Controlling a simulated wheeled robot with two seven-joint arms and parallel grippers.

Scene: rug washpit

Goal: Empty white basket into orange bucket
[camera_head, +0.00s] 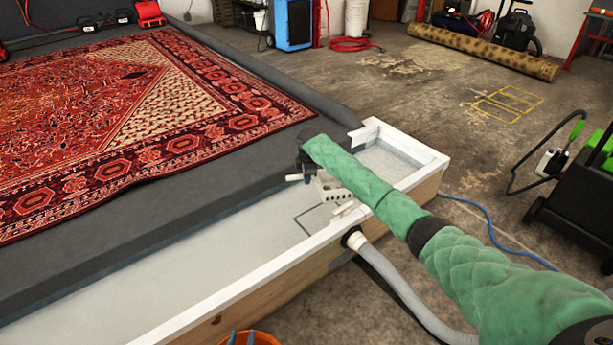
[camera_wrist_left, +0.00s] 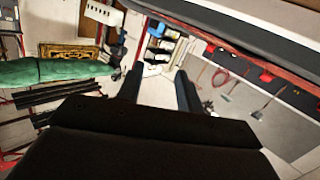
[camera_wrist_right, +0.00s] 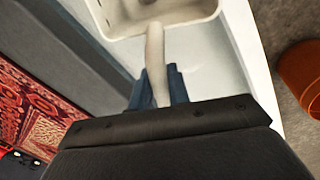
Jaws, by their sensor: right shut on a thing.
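My right gripper (camera_wrist_right: 158,88) is shut on the basket's pale handle (camera_wrist_right: 155,50). The orange bucket (camera_head: 262,338) is cut by the bottom edge, and shows at the right in the right wrist view (camera_wrist_right: 303,75). My left gripper (camera_wrist_left: 164,90) is open and empty; its blue fingertips (camera_head: 241,338) show by the bucket.
A white-edged trough (camera_head: 235,303) runs along the dark wash platform, which bears a red patterned rug (camera_head: 95,125). A grey hose (camera_head: 400,295) joins the trough's side. A black machine (camera_head: 575,195) stands at right. The concrete floor beyond the trough is largely clear.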

